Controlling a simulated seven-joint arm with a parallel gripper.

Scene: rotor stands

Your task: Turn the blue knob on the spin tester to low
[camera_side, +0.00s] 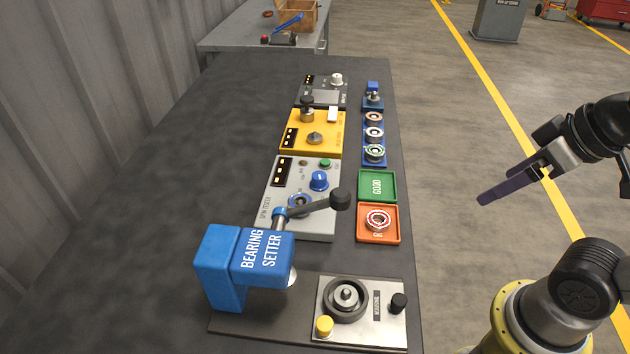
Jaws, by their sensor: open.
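The spin tester (265,215) is a grey panel in the middle of the dark table, lettered along its left edge. Its blue knob (319,179) stands on the right part of the panel, below a green button (326,163). The knob's exact setting is too small to read. A blue ringed part (299,201) on the panel is partly covered by the bearing setter's lever. My gripper (484,199) is at the right, beyond the table's right edge and well apart from the knob. It is open, and nothing shows between its dark fingers, which are seen nearly edge-on.
The blue bearing setter (228,264) stands in front, its black-knobbed lever (310,207) reaching over the tester. A yellow panel (295,142) lies behind. A green tray (390,186), an orange tray (364,234) with a bearing and a blue bearing rack (367,158) line the right. The table's left side is clear.

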